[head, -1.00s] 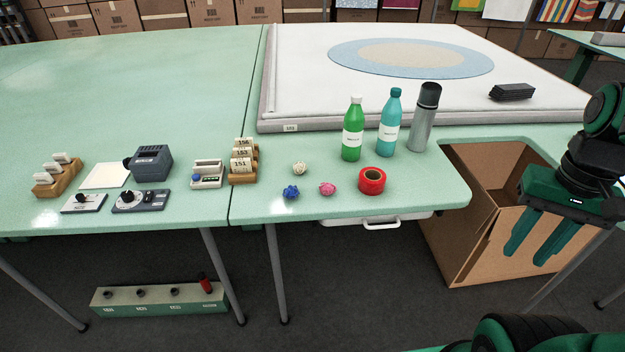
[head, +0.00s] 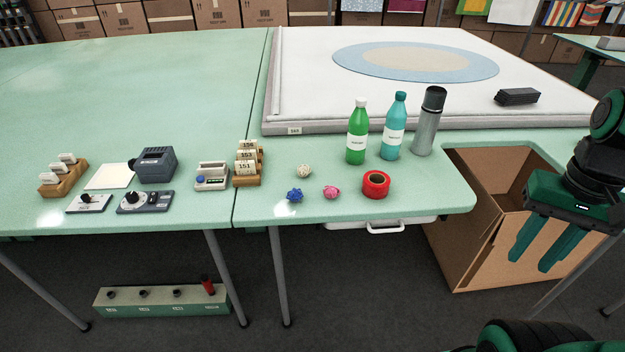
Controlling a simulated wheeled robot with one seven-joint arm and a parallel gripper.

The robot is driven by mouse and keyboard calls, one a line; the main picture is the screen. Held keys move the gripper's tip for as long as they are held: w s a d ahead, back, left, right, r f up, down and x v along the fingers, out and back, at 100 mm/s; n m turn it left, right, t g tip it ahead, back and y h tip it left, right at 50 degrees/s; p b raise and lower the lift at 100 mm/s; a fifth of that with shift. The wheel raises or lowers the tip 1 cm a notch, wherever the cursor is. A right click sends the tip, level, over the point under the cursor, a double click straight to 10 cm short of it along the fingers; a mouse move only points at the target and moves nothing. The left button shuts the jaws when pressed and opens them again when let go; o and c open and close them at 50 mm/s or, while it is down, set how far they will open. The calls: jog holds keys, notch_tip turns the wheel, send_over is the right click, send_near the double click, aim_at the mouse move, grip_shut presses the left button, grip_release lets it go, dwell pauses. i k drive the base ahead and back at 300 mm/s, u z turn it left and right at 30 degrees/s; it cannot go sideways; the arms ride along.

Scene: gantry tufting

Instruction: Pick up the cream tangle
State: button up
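The cream tangle (head: 304,171) is a small ball of yarn on the green table (head: 300,213), near its front edge. A blue tangle (head: 294,195) lies just in front of it and a pink tangle (head: 331,192) to its front right. My gripper (head: 528,257) is at the right of the head view, in front of the cardboard box, far from the cream tangle. Its two green fingers point down and stand apart with nothing seen between them.
A red tape roll (head: 376,184) lies right of the tangles. A green bottle (head: 357,132), a teal bottle (head: 394,127) and a grey flask (head: 429,122) stand behind it. A numbered card holder (head: 247,167) stands left. An open cardboard box (head: 470,240) stands below the table's right side.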

aim_at(303, 171)
jog(key=u, duration=1.3)
jog(key=k, duration=0.65)
jog(key=z, duration=0.95)
jog(key=i, duration=1.25)
jog(key=u, duration=0.05)
